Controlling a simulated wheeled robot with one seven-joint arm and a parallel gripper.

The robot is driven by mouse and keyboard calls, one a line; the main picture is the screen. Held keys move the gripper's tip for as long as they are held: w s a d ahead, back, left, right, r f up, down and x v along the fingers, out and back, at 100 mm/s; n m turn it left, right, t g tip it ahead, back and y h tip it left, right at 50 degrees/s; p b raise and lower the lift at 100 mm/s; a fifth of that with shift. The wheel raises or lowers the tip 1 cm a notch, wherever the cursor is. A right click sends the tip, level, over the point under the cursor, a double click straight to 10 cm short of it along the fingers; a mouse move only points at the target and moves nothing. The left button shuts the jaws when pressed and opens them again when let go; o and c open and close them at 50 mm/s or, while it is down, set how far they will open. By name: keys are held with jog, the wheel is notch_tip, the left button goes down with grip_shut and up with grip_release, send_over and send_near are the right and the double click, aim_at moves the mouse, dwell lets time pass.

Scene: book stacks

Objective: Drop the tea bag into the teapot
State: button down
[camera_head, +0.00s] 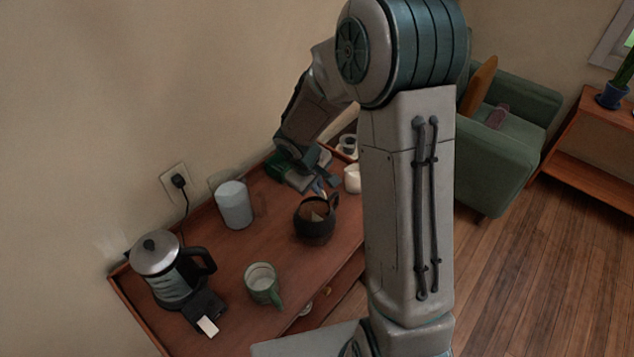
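A dark round teapot (314,231) with its handle at the upper right stands open on the wooden table. A pale brown, roughly triangular patch (317,215) shows in its mouth; it may be the tea bag, but I cannot tell whether it hangs or lies there. My gripper (322,186) points down just behind and above the teapot's mouth. A small pale bit shows by its fingertips. The fingers are too small and dark to tell whether they are open or shut on something.
The table (237,263) also holds a kettle (165,270), a pale canister (234,206), a green mug (263,286) and a white cup (352,179). A green object (277,168) sits behind my gripper. My arm hides the table's right side.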

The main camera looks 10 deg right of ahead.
jog(key=c, duration=1.6)
grip_release()
jog(key=shift+o, duration=0.2)
jog(key=shift+r, duration=0.15)
jog(key=v, duration=1.3)
jog(key=shift+r, duration=0.3)
jog(key=shift+a, duration=0.1)
jog(key=s+d+r+m+y, duration=0.1)
jog(key=s+d+r+m, duration=0.1)
jog(key=s, duration=0.7)
jog(key=s+d+r+m+t+y, duration=0.1)
jog(key=s+d+r+m, duration=0.1)
jog(key=s, duration=0.7)
jog(key=r+m, duration=0.1)
jog(key=m, duration=0.1)
jog(key=shift+s+m+y, duration=0.2)
jog(key=shift+m+y, duration=0.2)
